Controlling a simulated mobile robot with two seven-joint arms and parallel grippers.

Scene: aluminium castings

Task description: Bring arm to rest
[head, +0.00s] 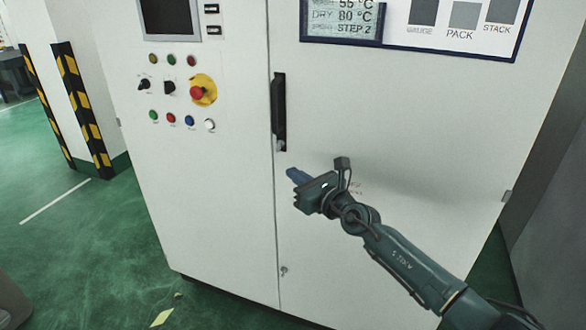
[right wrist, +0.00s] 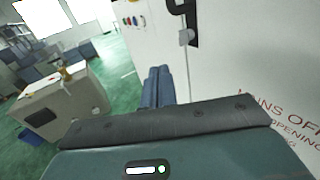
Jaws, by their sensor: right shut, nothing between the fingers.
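My right arm comes in from the lower right of the head view and stretches up toward a white cabinet (head: 220,140). My right gripper (head: 292,174) is in front of the cabinet doors, just below and right of the black door handle (head: 279,110). Its blue fingers are together with nothing between them. In the right wrist view the shut fingers (right wrist: 158,84) point away past the cabinet front, with the handle (right wrist: 184,18) above and right of them. My left gripper is not in either view.
The cabinet carries buttons and a red emergency stop (head: 197,92) on yellow. A display board (head: 410,35) hangs on the right door. Black-and-yellow striped posts (head: 85,110) stand at the left. Green floor (head: 90,260) is open on the left. A pale box-like unit (right wrist: 60,110) shows in the right wrist view.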

